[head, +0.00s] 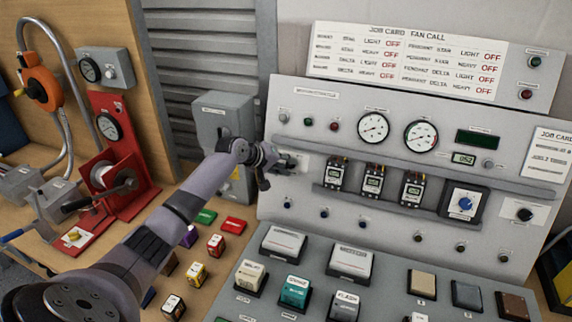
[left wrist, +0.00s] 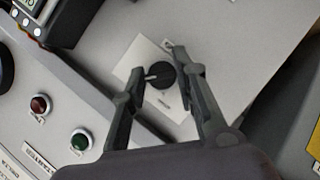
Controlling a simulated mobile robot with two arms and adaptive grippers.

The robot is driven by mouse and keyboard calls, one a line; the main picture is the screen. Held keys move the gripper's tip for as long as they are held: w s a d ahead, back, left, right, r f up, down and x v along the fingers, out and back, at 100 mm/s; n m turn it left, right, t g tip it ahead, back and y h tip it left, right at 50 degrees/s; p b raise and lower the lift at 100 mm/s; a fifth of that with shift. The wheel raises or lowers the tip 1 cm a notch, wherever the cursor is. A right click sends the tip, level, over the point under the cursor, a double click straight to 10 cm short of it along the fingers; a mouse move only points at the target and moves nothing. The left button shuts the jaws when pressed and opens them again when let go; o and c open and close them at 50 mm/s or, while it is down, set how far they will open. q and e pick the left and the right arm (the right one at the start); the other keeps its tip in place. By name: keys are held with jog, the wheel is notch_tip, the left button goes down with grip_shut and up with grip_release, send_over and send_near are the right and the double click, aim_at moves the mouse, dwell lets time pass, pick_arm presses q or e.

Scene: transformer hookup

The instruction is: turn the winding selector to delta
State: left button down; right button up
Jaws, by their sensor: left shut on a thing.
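The winding selector is a black rotary knob (left wrist: 161,75) with a white pointer, on a pale plate (left wrist: 145,57) at the left end of the upright panel. In the left wrist view its pointer points left; the plate's lettering is too small to read. My left gripper (head: 284,163) reaches the panel there; in the left wrist view its two fingers (left wrist: 160,66) stand on either side of the knob, shut on it. In the head view the gripper hides most of the knob. My right gripper is not in view.
Several contactors (head: 372,180) sit on a shelf right of the knob. A blue dial (head: 465,204) and another black knob (head: 524,214) are farther right. A grey box (head: 225,118) stands close at the left. Small coloured blocks (head: 215,245) lie on the bench below my arm.

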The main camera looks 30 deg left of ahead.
pick_arm(q)
jog(key=shift+f, duration=0.15)
jog(key=c, duration=1.4)
grip_release()
jog(key=shift+c, duration=0.2)
jog(key=v, duration=1.2)
jog(key=shift+s+d, duration=0.1)
